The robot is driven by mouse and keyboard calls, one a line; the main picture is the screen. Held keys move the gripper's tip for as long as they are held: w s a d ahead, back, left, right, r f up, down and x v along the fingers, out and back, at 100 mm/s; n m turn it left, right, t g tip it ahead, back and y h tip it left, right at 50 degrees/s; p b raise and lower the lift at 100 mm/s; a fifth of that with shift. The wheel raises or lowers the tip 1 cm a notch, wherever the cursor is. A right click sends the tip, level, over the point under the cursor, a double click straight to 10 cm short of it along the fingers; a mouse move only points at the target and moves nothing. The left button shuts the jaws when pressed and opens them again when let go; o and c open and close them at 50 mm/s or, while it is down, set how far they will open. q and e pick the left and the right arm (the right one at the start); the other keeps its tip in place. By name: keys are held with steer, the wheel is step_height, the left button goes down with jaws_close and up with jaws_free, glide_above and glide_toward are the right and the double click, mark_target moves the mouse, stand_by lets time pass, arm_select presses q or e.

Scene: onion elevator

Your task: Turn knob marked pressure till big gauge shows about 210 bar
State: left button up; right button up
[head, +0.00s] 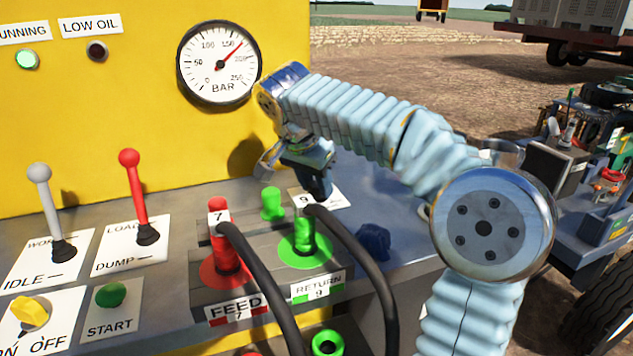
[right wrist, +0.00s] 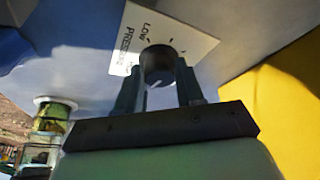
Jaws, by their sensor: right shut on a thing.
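The big round gauge (head: 219,62) marked BAR is on the yellow panel. Its red needle points to the upper right, between the 150 and 200 marks. The dark pressure knob (right wrist: 157,65) stands on a white card (right wrist: 200,42) with the words LOW and PRESSURE. My right gripper (right wrist: 158,85) is shut on the knob, with one finger on each side. In the head view my right gripper (head: 318,188) reaches down to the card behind the hose couplings and hides most of the knob. My left gripper is not in view.
The red FEED coupling (head: 222,240) and green RETURN coupling (head: 303,236), with black hoses, stand in front of my right gripper. Levers with grey (head: 40,173) and red (head: 129,158) knobs, a yellow switch (head: 32,311) and a green START button (head: 111,295) are left.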

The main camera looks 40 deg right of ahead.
steer(key=shift+m+g, duration=0.4)
steer(key=shift+m, duration=0.8)
steer(key=o, duration=1)
steer(key=shift+o, duration=0.2)
steer(key=v, duration=1.2)
steer(key=shift+w, duration=0.15)
steer(key=shift+a, duration=0.1)
